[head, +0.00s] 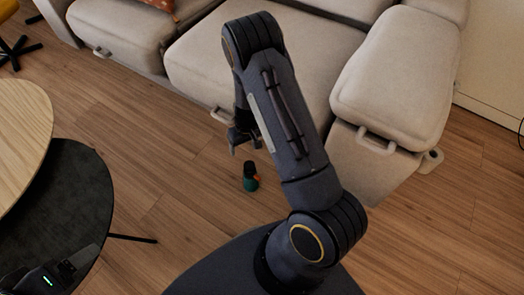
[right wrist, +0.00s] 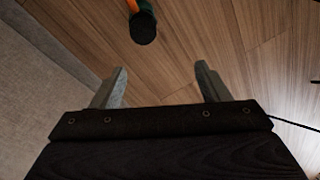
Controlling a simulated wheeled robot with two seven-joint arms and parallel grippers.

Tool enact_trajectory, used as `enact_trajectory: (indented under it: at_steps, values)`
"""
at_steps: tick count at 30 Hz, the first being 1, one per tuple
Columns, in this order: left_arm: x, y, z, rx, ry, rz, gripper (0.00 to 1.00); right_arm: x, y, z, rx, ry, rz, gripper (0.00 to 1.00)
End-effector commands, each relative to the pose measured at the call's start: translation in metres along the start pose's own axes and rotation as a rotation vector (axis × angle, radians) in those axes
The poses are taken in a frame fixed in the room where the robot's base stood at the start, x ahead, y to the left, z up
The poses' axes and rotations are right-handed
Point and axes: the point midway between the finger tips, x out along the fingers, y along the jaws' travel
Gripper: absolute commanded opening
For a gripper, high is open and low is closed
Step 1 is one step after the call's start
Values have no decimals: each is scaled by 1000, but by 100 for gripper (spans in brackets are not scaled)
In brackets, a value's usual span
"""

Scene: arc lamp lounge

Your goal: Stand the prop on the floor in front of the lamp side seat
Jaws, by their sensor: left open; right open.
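The prop (head: 250,183) is a small dark green and black object with an orange part. It stands, apparently upright, on the wood floor in front of the beige sofa (head: 240,62). It shows at the top edge of the right wrist view (right wrist: 143,27), partly cut off. My right gripper (head: 243,140) is open and empty, pointing down just behind and above the prop; in the right wrist view its fingers (right wrist: 160,88) are spread with only floor between them. My left gripper (head: 72,266) is at the lower left corner, open, over the dark table. No lamp is in view, so I cannot tell which seat is the lamp side one.
A round wooden table (head: 20,135) and a lower dark round table (head: 95,195) stand at left. A sofa section (head: 395,80) with a handle juts forward at right. Bare floor (head: 150,135) lies between tables and sofa. A thin cable crosses the floor in the right wrist view.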

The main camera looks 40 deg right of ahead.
Motion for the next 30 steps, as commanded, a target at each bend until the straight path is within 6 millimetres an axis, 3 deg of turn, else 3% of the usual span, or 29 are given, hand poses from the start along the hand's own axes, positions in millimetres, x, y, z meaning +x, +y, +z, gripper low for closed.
enact_trajectory:
  at_steps: [1,7,12,15,19,24,30]
  values:
    - [0,0,0,0,0,0,79,-34,-7,-5,32,35,-49,69]
    - [0,0,0,0,0,0,79,-158,-41,13,101,126,-234,69]
    - [0,0,0,0,0,0,79,-246,-62,57,99,204,-336,69]
    - [0,0,0,0,0,0,79,-286,-70,93,83,251,-365,69]
    - [0,0,0,0,0,0,79,-320,-77,143,59,313,-363,69]
    - [0,0,0,0,0,0,79,-333,-79,194,44,378,-319,69]
    - [0,0,0,0,0,0,79,-332,-78,219,46,411,-279,69]
